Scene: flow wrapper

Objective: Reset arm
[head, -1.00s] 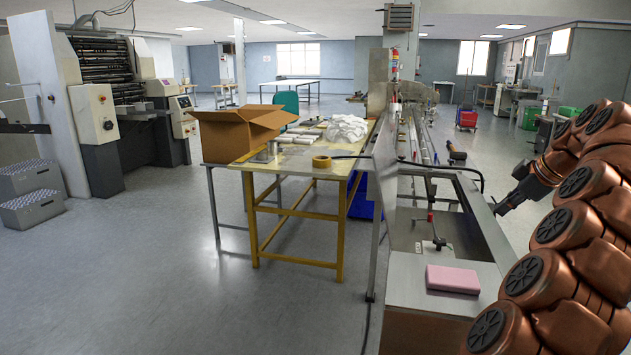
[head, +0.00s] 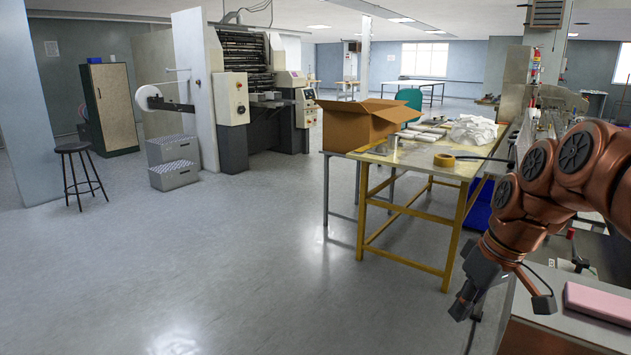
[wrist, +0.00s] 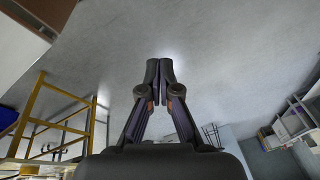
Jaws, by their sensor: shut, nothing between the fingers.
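My arm (head: 540,190) is copper-coloured and reaches in from the right of the head view, bent downward. My gripper (head: 465,313) hangs over the open floor, left of the metal machine bench and in front of the yellow table. In the wrist view my gripper (wrist: 159,68) shows its two dark fingers together at the tips, with grey floor behind them. It is shut and holds nothing.
A pink block (head: 598,302) lies on the bench at the lower right, close to my arm. Grey steps (head: 173,163) and a black stool (head: 78,165) stand left. The middle floor is clear.

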